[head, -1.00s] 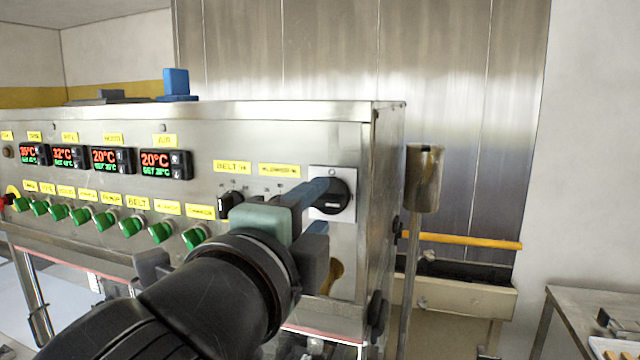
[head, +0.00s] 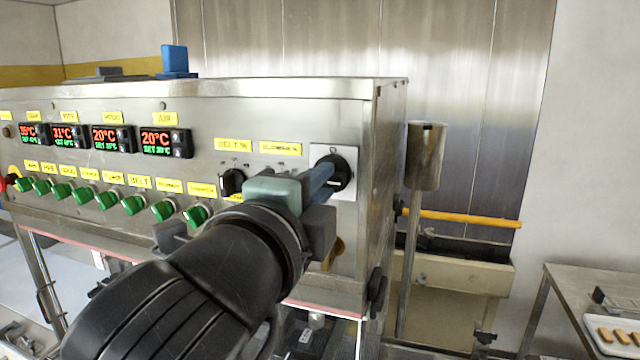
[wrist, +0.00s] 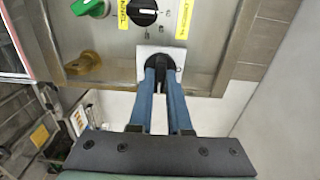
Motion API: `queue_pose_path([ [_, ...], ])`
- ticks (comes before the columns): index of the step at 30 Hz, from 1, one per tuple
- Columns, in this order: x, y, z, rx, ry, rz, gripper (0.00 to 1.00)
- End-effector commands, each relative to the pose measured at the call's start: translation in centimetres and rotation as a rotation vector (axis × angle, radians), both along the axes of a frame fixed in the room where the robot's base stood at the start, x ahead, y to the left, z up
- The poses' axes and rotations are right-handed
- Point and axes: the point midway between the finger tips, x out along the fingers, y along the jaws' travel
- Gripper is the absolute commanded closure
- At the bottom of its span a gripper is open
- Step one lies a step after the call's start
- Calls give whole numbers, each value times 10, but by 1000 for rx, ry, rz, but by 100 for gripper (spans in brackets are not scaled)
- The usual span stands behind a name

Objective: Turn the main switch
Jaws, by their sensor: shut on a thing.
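The main switch (head: 341,174) is a black round knob on a white square plate (head: 347,152) at the right end of the steel control panel. My gripper (head: 324,180) reaches it from the front, its blue fingers closed on the knob's grip. In the wrist view the two fingers (wrist: 158,74) lie on either side of the black knob (wrist: 159,61), in front of the white plate (wrist: 144,51). The fingers and gripper body hide part of the knob, so its exact turn angle is hard to tell.
A black belt dial (head: 232,181) sits just left of my gripper, with several green knobs (head: 163,209) further left. A brass fitting (wrist: 84,62) is below the switch. A steel post (head: 425,158) stands right of the cabinet. A table with a tray (head: 612,336) is at lower right.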

Motion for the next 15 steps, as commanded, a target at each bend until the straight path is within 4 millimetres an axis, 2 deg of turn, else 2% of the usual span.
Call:
queue_pose_path([
  [8,0,-1,-1,-46,15,-1,100],
  [15,0,-1,-3,-187,62,-2,100],
])
